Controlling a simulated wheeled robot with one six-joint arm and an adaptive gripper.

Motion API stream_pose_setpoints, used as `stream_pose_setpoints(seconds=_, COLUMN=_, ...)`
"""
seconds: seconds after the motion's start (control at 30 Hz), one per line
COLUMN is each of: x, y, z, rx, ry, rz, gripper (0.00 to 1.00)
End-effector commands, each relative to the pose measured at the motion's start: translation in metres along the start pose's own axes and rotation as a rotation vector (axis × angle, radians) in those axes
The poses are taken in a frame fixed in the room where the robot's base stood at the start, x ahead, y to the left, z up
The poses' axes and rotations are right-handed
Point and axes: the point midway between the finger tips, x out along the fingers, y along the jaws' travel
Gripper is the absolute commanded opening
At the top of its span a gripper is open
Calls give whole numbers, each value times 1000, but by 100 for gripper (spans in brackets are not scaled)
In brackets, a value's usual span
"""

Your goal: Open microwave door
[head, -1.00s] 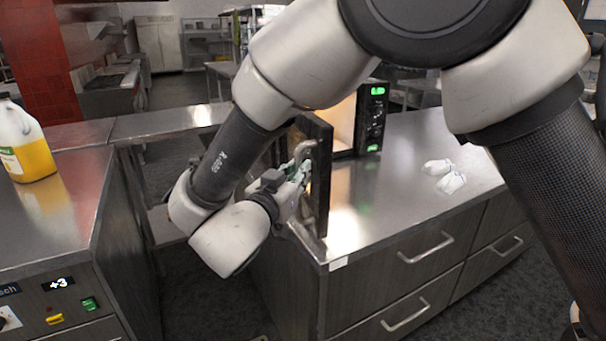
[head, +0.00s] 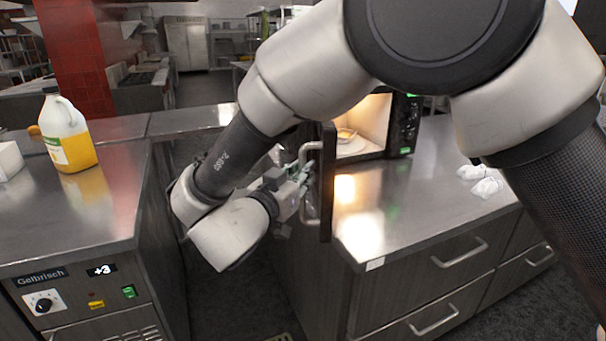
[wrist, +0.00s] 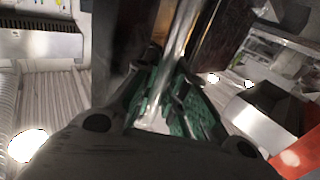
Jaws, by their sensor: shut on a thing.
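The microwave (head: 404,125) stands on the steel counter with its lit cavity facing out, and a plate with something yellowish (head: 345,140) inside. Its dark door (head: 327,190) is swung wide open, seen nearly edge-on, toward the counter's left end. My gripper (head: 306,176) is at the door's outer side, shut on the metal door handle (head: 304,152). In the wrist view the shiny handle bar (wrist: 182,35) runs between the green-padded fingers (wrist: 172,100) of my gripper. My arm hides part of the microwave's top.
Two small white items (head: 484,181) lie on the counter (head: 420,205) right of the microwave. Left, across a gap, another counter (head: 110,215) holds a jug of yellow liquid (head: 68,135) and a white box (head: 10,160). Drawers with handles (head: 460,252) face the front.

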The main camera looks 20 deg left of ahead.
Motion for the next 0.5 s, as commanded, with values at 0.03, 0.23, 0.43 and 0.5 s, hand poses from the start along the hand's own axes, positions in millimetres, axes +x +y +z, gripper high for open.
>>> stream_pose_setpoints(seconds=0.03, x=0, y=0, z=0, rx=-1, ry=-1, rz=0, gripper=15)
stream_pose_setpoints(seconds=0.23, x=0, y=0, z=0, rx=-1, ry=-1, rz=0, gripper=35)
stream_pose_setpoints(seconds=0.43, x=0, y=0, z=0, rx=0, ry=-1, rz=0, gripper=35)
stream_pose_setpoints(seconds=0.5, x=-3, y=0, z=0, rx=0, ry=-1, rz=-1, gripper=35)
